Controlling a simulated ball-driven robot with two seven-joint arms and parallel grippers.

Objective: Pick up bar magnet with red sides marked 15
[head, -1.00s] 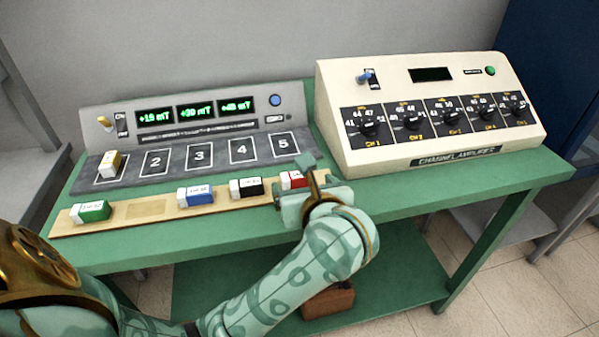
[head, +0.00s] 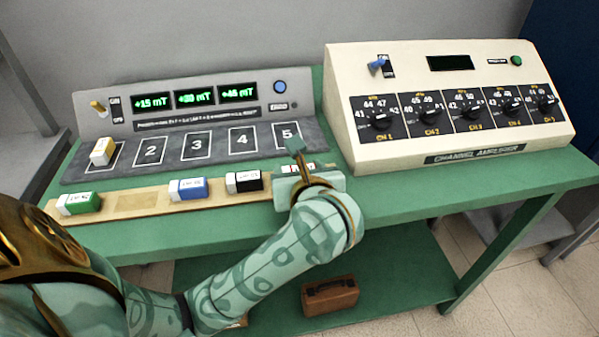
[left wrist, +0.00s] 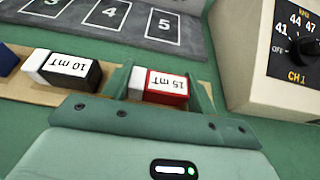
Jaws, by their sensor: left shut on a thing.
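The red-sided bar magnet (left wrist: 166,86) has a white end and a top label reading 15 mT, upside down in the left wrist view. It sits at the right end of the wooden strip (head: 137,205). My left gripper (left wrist: 163,90) is shut on it, one finger on each side. In the head view the same gripper (head: 298,167) hides most of the magnet. I cannot tell whether the magnet touches the strip or is slightly raised. My right gripper is not in view.
A black magnet marked 10 mT (left wrist: 70,70), a blue magnet (head: 190,190) and a green magnet (head: 80,203) lie on the strip. The cream channel amplifier (head: 400,90) stands close at right.

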